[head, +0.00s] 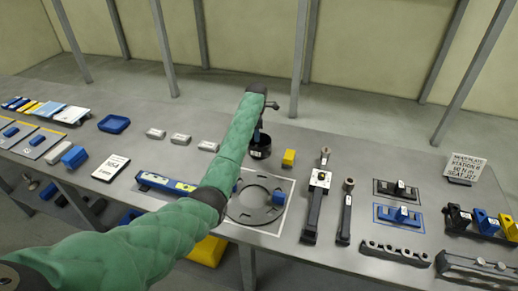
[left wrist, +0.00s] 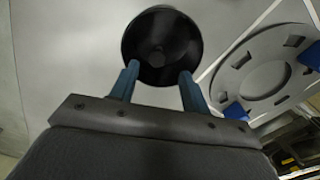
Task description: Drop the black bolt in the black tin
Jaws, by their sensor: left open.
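The black tin (head: 261,153) stands on the grey table beyond the turret plate, under my left gripper (head: 260,127). In the left wrist view the black tin (left wrist: 190,36) is seen from above, with my left gripper (left wrist: 159,72) over its near rim. The two blue fingers are apart with nothing between them. A small dark round shape shows inside the tin near its middle; I cannot tell whether it is the black bolt or part of the tin. No black bolt stands out elsewhere. My right gripper is not in view.
The ring-shaped turret plate (head: 240,213) with blue blocks lies close to the tin. A yellow block (head: 289,158) is right of the tin. Grey blocks (head: 181,139) and a blue tray (head: 114,124) are to the left. Tools and fixtures fill the right side.

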